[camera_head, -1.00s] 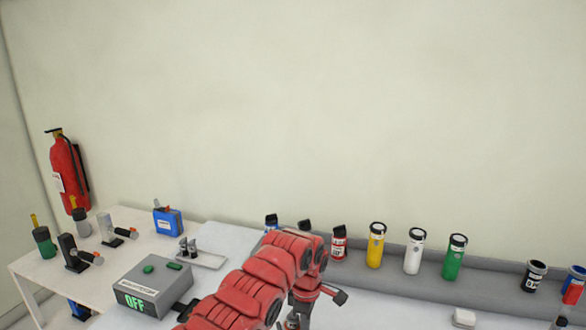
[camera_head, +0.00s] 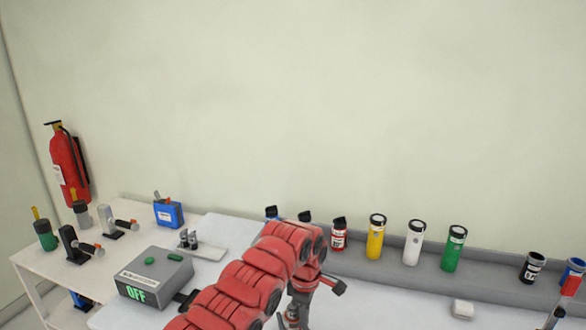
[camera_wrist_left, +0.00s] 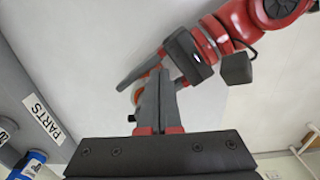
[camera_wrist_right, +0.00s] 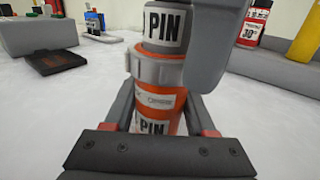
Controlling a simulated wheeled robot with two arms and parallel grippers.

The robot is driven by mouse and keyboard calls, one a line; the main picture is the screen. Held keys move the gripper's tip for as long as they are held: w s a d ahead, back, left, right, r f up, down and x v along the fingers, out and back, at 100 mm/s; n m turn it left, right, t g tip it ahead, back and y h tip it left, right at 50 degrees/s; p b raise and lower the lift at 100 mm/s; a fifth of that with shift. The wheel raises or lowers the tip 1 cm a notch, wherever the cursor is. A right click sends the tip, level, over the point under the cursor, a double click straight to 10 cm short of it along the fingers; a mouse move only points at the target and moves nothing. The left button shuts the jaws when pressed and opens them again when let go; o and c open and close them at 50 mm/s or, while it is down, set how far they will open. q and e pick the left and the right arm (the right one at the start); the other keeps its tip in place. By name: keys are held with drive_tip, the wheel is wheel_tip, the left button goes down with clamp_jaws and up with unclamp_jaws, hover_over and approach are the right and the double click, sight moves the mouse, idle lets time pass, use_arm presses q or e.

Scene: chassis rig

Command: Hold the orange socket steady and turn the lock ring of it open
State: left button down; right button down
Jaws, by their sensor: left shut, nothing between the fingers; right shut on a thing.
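The orange socket (camera_wrist_right: 160,98) stands upright in the right wrist view, with white bands and a PIN label. Its pale grey lock ring (camera_wrist_right: 153,68) sits around its upper part, and a grey plug (camera_wrist_right: 166,27) marked PIN rises out of it. My right gripper (camera_wrist_right: 158,116) is shut on the socket's body below the ring. My left gripper (camera_wrist_left: 158,82) is shut and empty, its fingers together close to the socket. Only a sliver of orange shows behind them. In the head view my left arm hides the socket.
A grey box reading OFF (camera_head: 153,280) stands left of my left arm. Yellow (camera_head: 376,238), white (camera_head: 413,243) and green (camera_head: 454,250) cylinders stand on a grey ledge along the wall. A small white block (camera_head: 462,309) lies on the table at right.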

use_arm(q)
wheel_tip(320, 180, up, 6)
drive_tip(key=shift+d, duration=0.15)
idle(0.3)
drive_tip(key=shift+s, duration=0.1)
wheel_tip(320, 180, down, 6)
idle(0.8)
drive_tip(key=shift+w+a, duration=0.4)
drive_tip(key=shift+a, duration=0.05)
idle(0.7)
drive_tip(key=shift+s+d, duration=0.25)
wheel_tip(320, 180, up, 6)
drive_tip(key=shift+d, duration=0.15)
idle(0.4)
